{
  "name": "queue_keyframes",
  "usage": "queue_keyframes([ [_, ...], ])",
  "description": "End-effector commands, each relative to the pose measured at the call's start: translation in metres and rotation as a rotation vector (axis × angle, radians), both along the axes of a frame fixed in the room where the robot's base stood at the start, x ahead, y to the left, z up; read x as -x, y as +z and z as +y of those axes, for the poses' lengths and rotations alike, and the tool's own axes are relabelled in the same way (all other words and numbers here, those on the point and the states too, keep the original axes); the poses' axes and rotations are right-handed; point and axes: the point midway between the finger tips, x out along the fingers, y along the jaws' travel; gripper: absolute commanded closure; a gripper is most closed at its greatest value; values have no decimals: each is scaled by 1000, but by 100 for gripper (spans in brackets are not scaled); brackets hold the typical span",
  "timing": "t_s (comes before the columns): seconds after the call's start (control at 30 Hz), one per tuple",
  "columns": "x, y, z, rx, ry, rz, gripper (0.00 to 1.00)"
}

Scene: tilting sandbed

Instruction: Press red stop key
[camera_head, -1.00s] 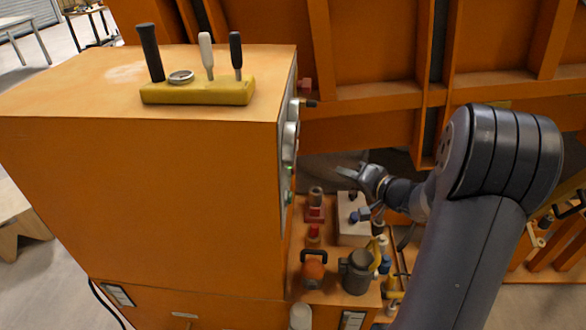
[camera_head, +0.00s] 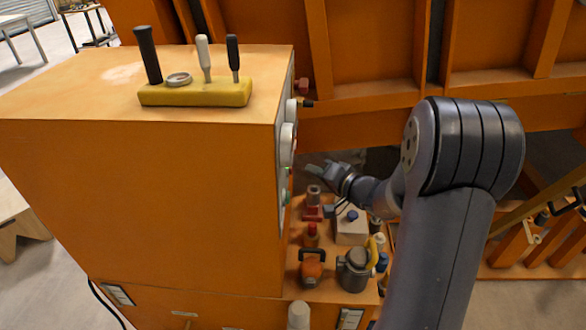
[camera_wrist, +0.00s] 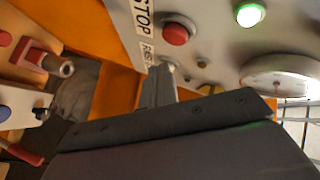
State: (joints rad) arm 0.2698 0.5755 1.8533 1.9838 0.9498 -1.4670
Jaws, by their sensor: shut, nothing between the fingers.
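The red stop key (camera_wrist: 176,33) is a round red button on the grey control panel, beside a white label (camera_wrist: 142,20) reading STOP, in the upper middle of the wrist view. My gripper (camera_wrist: 160,85) is shut and empty. Its fingertips lie below the key in that picture, close to the panel and apart from the key. In the head view my gripper (camera_head: 315,170) is just right of the cabinet's panel side, which shows nearly edge-on. I cannot make out the stop key there.
A lit green lamp (camera_wrist: 249,14) and a round pale dial (camera_wrist: 282,72) sit right of the key. The orange cabinet (camera_head: 140,200) carries a yellow tool holder (camera_head: 195,93). A grey box (camera_head: 350,228) and several fittings crowd the ledge below my gripper.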

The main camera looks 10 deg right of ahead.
Motion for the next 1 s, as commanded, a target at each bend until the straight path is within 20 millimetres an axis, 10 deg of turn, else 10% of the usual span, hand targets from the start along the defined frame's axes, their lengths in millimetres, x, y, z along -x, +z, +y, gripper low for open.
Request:
queue_keyframes([
  [1.0, -3, -1, 16, -1, -1, 0, 100],
])
